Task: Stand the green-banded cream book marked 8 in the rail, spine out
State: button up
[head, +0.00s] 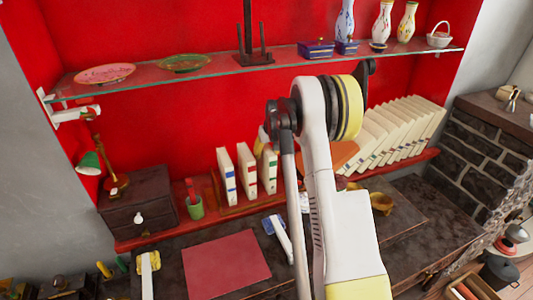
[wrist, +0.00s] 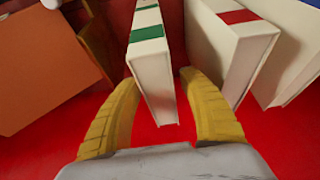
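A green-banded cream book (head: 268,172) stands on the red shelf, at the right end of a short group of banded books. In the wrist view the green-banded book (wrist: 155,75) lies between my gripper's yellow fingers (wrist: 160,78), one on each side of it. The fingertips are close against its sides; I cannot tell whether they press on it. Its green bands face the far side of that view, and no number is readable. In the head view my arm hides most of the gripper. I cannot pick out the rail for certain.
A red-banded book (wrist: 235,40) stands beside the green-banded one, with a blue-banded book (head: 226,176) beyond. An orange-brown panel (wrist: 45,75) is close on the other side. Many cream books (head: 395,130) lean at right. A glass shelf (head: 225,68) with ornaments runs above.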

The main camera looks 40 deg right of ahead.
jog(key=v, duration=1.2)
jog(key=shift+a+r, duration=0.1)
jog(key=shift+a, duration=0.1)
jog(key=s+a+r+n+t+b, duration=0.1)
jog(key=s+a+r+b, duration=0.15)
jog(key=s+a, duration=0.55)
jog(key=s+a+r+b, duration=0.2)
jog(key=s+a+b, duration=0.15)
jog(key=a, duration=0.85)
jog(key=s+a+f+b, duration=0.1)
jog(key=s+a+f, duration=0.2)
jog(key=s, duration=0.3)
jog(key=s+a+f+n+t+b, duration=0.1)
jog(key=s+a+f, duration=0.2)
jog(key=s+a, duration=0.2)
jog(key=s+a+f+n+y+b, duration=0.1)
jog(key=s+a+f+b, duration=0.1)
jog(key=s, duration=0.6)
jog(key=a+f, duration=0.1)
jog(key=a, duration=0.1)
jog(key=shift+a+t, duration=0.4)
